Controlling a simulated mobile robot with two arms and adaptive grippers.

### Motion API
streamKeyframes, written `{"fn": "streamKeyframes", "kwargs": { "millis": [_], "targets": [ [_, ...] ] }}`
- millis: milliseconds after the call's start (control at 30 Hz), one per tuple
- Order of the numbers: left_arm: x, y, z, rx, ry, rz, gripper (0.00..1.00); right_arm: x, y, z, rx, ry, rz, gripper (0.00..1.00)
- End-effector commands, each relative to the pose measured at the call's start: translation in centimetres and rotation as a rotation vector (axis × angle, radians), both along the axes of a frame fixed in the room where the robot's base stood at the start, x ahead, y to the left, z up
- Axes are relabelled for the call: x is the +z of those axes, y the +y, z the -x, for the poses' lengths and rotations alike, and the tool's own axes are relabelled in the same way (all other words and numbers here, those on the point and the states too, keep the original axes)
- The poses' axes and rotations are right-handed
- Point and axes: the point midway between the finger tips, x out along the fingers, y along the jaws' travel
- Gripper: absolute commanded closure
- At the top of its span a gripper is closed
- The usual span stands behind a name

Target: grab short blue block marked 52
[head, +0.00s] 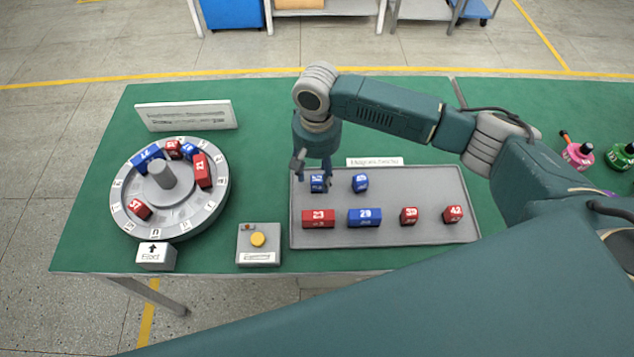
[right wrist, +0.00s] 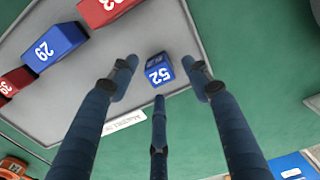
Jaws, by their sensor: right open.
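The short blue block marked 52 (head: 318,187) stands at the back left of the grey tray (head: 440,182). In the right wrist view the block marked 52 (right wrist: 159,67) lies between the spread fingertips, its number readable. My right gripper (head: 313,171) points down over the block, open and empty; its fingers partly cover the block in the head view. The open right gripper (right wrist: 160,82) also shows in its wrist view, with no finger clearly touching the block. My left gripper is not in view.
Another short blue block (head: 360,182) stands just right. In front are long red block 23 (head: 318,218), long blue block 29 (head: 365,217) and two short red blocks (head: 408,216). A round dial (head: 180,218) with blocks and a yellow-button box (head: 258,258) stand left.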

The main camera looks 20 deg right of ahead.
Motion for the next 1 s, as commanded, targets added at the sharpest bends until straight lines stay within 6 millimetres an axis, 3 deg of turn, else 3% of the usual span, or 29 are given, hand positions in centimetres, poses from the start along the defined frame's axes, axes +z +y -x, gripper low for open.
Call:
{"fn": "streamKeyframes", "kwargs": {
  "millis": [133, 367, 600, 633, 1000],
  "targets": [
    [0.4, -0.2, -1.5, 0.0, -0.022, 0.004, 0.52, -1.4, -0.1, 0.0, 0.0, -0.001, 0.001, 0.52],
    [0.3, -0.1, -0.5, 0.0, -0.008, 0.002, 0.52, -1.6, -0.1, 0.0, 0.0, -0.001, 0.0, 0.52],
    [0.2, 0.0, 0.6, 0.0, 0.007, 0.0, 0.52, -1.5, -0.1, 0.0, 0.0, -0.001, 0.0, 0.97],
    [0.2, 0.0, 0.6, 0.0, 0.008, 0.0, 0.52, -1.5, -0.1, 0.0, 0.0, -0.001, 0.0, 1.0],
    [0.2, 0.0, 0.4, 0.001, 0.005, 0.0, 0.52, -1.4, -0.1, -0.1, 0.0, -0.002, 0.0, 1.0]
  ]
}}
